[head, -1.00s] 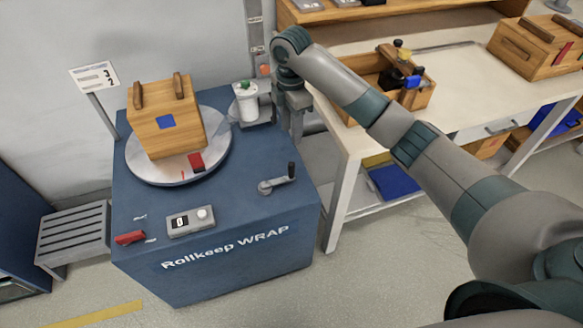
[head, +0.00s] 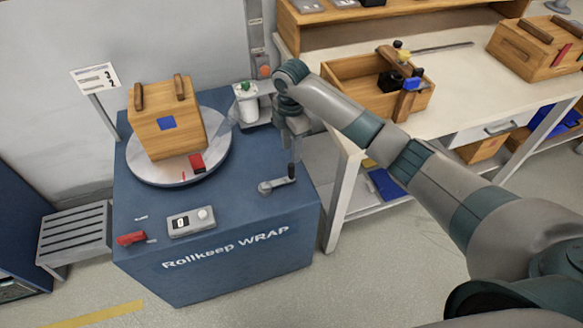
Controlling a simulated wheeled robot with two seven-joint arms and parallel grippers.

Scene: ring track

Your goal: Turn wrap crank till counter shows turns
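The blue wrap machine (head: 240,215) carries a crank (head: 270,187) on its top right, with a dark upright knob (head: 291,171). The counter (head: 181,223), a grey box at the front, seems to read 0. A wooden box (head: 165,125) with two handles and a blue patch sits on the round turntable (head: 150,175). My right gripper (head: 294,150) points down just above and behind the knob; I cannot tell whether it touches it. Its fingers are too small and shaded to tell open from shut. My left gripper is out of view.
A sign (head: 95,77) on a post stands at back left. A red switch (head: 131,238) lies left of the counter. A white roll (head: 245,103) stands behind the crank. The workbench (head: 460,100) with an open wooden tray (head: 350,95) is at right.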

